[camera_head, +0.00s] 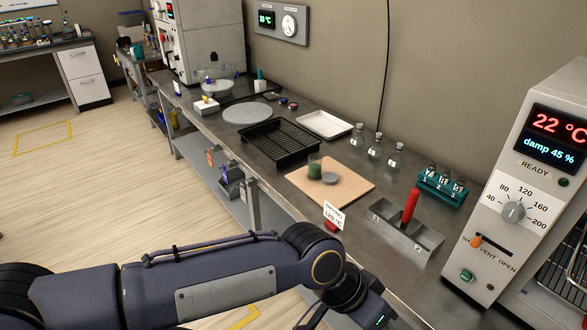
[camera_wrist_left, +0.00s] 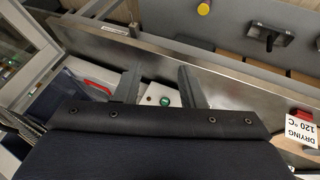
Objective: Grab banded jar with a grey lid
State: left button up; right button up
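A small dark green glass jar (camera_head: 315,167) stands upright on a tan board (camera_head: 354,189) on the bench in the head view. A round grey lid (camera_head: 330,179) lies beside it, off the jar. I cannot make out a band on the jar at this size. My left arm reaches in from the left along the front of the bench, its wrist low in the head view, nearer than the board. In the left wrist view my left gripper (camera_wrist_left: 160,84) has its two fingers apart with nothing between them. The jar does not show there. My right gripper is in neither view.
A "DRYING 120 °C" sign (camera_head: 334,215) stands at the bench edge, also in the left wrist view (camera_wrist_left: 300,131). A metal holder (camera_head: 404,235) with a red stick, a green vial rack (camera_head: 442,187), several flasks, a black tray (camera_head: 280,142) and an oven (camera_head: 520,190) surround the board.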

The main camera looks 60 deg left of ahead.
aim_at(315, 167)
jog(key=u, duration=1.95)
jog(key=i+j+z, duration=0.25)
jog(key=i+j, duration=0.5)
jog(key=i+j+z, duration=0.25)
jog(key=i+j, duration=0.55)
jog(key=j, duration=0.1)
